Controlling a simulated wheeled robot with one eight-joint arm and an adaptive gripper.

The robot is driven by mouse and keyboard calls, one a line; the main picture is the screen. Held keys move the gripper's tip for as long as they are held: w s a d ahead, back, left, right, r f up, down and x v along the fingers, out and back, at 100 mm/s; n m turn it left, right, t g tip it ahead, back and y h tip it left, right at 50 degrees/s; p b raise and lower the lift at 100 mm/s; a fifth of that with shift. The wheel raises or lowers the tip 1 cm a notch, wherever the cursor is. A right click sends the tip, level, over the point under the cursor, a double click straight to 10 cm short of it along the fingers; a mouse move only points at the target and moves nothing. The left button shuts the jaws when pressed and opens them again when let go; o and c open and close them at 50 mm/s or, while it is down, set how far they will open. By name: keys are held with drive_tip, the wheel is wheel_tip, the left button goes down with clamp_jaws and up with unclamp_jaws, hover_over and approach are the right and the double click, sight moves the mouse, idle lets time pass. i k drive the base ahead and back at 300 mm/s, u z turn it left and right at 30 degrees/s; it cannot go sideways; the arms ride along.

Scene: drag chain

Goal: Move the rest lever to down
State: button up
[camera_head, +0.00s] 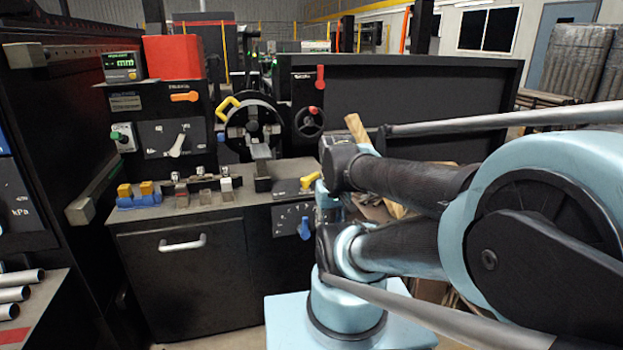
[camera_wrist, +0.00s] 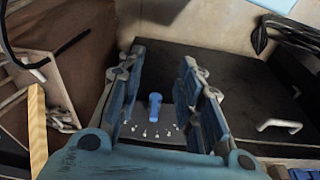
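A blue lever (camera_head: 304,228) sits on a dark dial panel (camera_head: 283,219) at the front of the machine, its handle hanging down in the head view. In the wrist view the same blue lever (camera_wrist: 155,105) shows between my fingers, with a row of pale marks beside it. A yellow lever (camera_head: 310,181) sticks out just above that panel. No readable label tells which one is the rest lever. My gripper (camera_wrist: 163,58) is open and empty, its fingers apart on both sides of the blue lever. I cannot tell how far they are from it. In the head view my arm hides most of it.
A white-handled dial (camera_head: 178,146), an orange lever (camera_head: 184,96) and a red lever (camera_head: 320,77) are on the machine. A cabinet handle (camera_head: 182,244) juts out at front. A wooden plank (camera_head: 357,128) leans behind my arm. Metal tubes (camera_head: 14,294) lie at lower left.

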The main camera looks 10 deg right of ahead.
sight(306, 181)
drive_tip(key=u, duration=0.4)
drive_tip(key=k, duration=1.4)
drive_tip(key=z, duration=0.7)
drive_tip(key=i, duration=1)
drive_tip(key=z, duration=0.05)
